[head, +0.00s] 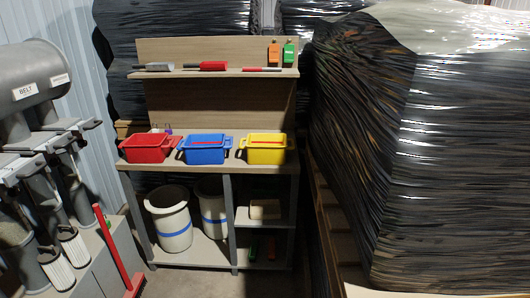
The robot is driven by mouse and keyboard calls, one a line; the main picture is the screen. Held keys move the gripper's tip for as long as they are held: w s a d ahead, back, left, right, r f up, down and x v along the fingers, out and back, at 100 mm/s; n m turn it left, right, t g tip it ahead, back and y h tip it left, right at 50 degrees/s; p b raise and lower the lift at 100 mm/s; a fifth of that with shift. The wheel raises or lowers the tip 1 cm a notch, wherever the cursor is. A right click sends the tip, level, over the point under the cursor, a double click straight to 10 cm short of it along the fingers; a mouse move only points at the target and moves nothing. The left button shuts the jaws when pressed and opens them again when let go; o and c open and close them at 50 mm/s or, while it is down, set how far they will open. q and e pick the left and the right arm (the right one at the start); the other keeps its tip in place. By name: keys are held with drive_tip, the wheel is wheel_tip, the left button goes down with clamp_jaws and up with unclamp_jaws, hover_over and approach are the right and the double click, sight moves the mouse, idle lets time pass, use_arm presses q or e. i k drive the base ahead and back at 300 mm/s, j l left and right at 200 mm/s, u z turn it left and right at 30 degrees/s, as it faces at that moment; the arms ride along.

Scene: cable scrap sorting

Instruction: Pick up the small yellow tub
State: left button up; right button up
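The small yellow tub (266,157) stands upright on the workbench top (238,164), at the right end of a row of tubs. It has ear-like lips at its sides, and a thin red strip shows across it. The blue tub (205,156) stands to its left with a clear gap between them. The red tub (147,155) stands farther left, close to the blue one. What lies inside the tubs is too small to tell. Neither of my grippers is in view, and nothing touches the yellow tub.
An upper shelf (220,72) with small tools runs above the tubs. Two pale bins (171,222) with blue bands stand under the bench. Dark wrapped stacks (440,160) rise close on the right. Grey machinery (35,80) and a red T-shaped tool (117,250) stand on the left.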

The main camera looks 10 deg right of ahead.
sight(263, 148)
drive_tip(key=z, duration=0.3)
drive_tip(key=i+j+z, duration=0.2)
drive_tip(key=z, duration=0.25)
drive_tip(key=i+j+z, duration=0.3)
drive_tip(key=z, duration=0.15)
drive_tip(key=i+j+z, duration=0.15)
drive_tip(key=j+z, duration=0.3)
drive_tip(key=i+j+z, duration=0.15)
drive_tip(key=j+z, duration=0.25)
drive_tip(key=l, duration=0.15)
